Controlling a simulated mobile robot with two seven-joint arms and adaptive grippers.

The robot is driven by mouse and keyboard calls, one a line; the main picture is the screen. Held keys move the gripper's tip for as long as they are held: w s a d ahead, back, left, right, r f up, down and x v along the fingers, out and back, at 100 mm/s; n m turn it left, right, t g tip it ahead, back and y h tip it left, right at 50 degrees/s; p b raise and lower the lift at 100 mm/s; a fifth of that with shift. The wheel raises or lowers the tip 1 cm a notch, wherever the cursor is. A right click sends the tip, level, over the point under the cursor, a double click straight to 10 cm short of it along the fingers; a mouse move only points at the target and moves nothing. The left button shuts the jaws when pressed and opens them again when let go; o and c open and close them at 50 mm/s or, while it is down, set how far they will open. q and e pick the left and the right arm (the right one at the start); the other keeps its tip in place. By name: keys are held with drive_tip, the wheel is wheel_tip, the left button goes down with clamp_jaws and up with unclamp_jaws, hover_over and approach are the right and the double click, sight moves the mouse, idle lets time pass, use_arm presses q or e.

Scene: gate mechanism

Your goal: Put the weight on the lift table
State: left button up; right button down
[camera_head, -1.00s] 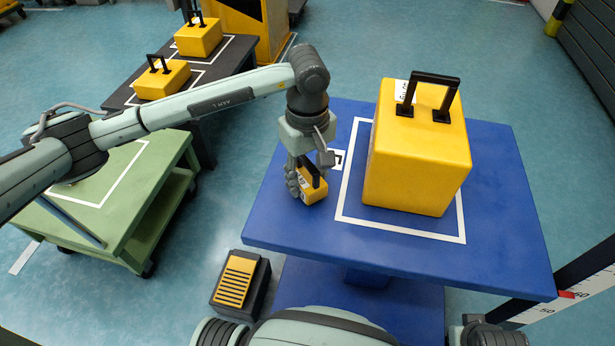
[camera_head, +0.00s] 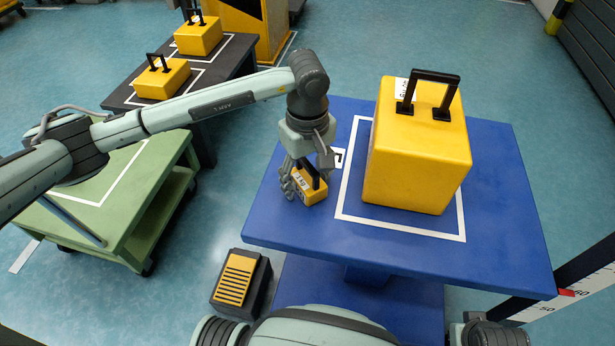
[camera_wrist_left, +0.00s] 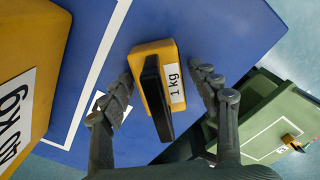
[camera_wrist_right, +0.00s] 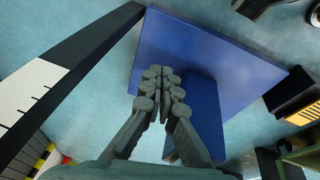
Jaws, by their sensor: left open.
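A small yellow 1 kg weight (camera_head: 311,196) with a black handle sits on the blue lift table (camera_head: 270,218), left of the white outlined square. In the left wrist view the weight (camera_wrist_left: 153,75) shows from above, label up. My left gripper (camera_head: 300,190) is open, its fingers on either side of the weight; I see gaps between fingers and weight in the left wrist view (camera_wrist_left: 163,88). A large yellow weight (camera_head: 415,150) stands inside the outlined square. My right gripper (camera_wrist_right: 163,85) is empty with its fingers together, low in front of the blue table.
A green cart (camera_head: 165,195) stands at the left; the left wrist view shows a small yellow weight (camera_wrist_left: 290,141) on it. A dark table (camera_head: 225,62) behind holds two yellow weights. A foot pedal (camera_head: 240,282) lies on the floor. A scale post (camera_head: 575,285) stands at right.

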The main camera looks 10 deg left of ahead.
use_arm(q)
drive_tip(key=shift+r, duration=0.1)
use_arm(e)
drive_tip(key=shift+s, duration=0.1)
use_arm(q)
wheel_tip(320, 180, up, 2)
wheel_tip(320, 180, up, 9)
drive_tip(key=shift+r+b, duration=0.15)
drive_tip(key=shift+b, duration=0.2)
drive_tip(key=shift+r, duration=0.35)
use_arm(e)
drive_tip(key=shift+s+d+r, duration=0.1)
drive_tip(key=shift+s+r, duration=0.05)
drive_tip(key=shift+r, duration=0.55)
